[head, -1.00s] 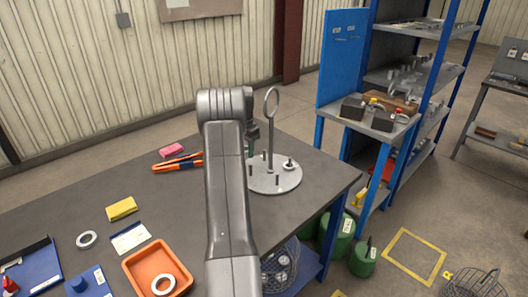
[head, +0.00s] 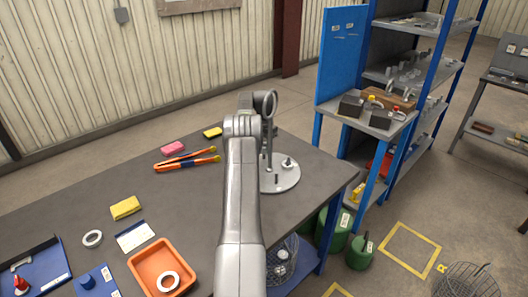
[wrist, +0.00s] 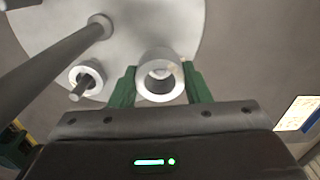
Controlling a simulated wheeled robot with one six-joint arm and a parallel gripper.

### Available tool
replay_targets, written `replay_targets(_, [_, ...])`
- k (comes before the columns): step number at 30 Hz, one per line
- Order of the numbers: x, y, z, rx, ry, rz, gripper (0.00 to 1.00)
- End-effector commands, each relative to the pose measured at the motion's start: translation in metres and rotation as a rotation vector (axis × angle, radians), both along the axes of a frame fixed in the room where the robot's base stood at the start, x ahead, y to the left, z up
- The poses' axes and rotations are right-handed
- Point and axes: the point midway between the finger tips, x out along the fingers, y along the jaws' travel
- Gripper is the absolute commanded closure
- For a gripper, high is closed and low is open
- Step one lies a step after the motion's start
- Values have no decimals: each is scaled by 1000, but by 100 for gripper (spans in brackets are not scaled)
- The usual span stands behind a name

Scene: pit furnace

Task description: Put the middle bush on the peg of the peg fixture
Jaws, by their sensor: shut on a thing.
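In the wrist view my gripper (wrist: 160,88) has its green fingers shut on a pale metal bush (wrist: 160,62), whose open bore faces the camera. The bush is over the edge of a round grey plate (wrist: 150,20); I cannot tell its height. Another bush (wrist: 87,72) sits around a thin peg on that plate, left of the held one.
An orange tray (head: 140,262) holds a white ring; another ring (head: 92,239) lies nearby. Orange-handled tongs (head: 187,160), a pink block (head: 172,148) and yellow blocks (head: 125,208) lie on the table. A blue shelf (head: 340,55) stands right. The table's middle is clear.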

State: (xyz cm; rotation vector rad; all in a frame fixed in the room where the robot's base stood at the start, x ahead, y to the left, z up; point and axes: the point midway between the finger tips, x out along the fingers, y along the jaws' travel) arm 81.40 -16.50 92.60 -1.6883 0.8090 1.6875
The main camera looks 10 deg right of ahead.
Motion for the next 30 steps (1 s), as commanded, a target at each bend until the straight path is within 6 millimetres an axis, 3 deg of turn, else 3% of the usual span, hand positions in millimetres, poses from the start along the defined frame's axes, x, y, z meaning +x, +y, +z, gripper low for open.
replay_targets(7, [0,0,-34,0,0,0,89])
replay_targets(18, [0,0,-41,0,-1,0,89])
replay_targets(19, [0,0,-40,0,0,0,51])
replay_targets(21, [0,0,-40,0,0,0,37])
replay_targets(30, [0,0,-39,0,0,0,35])
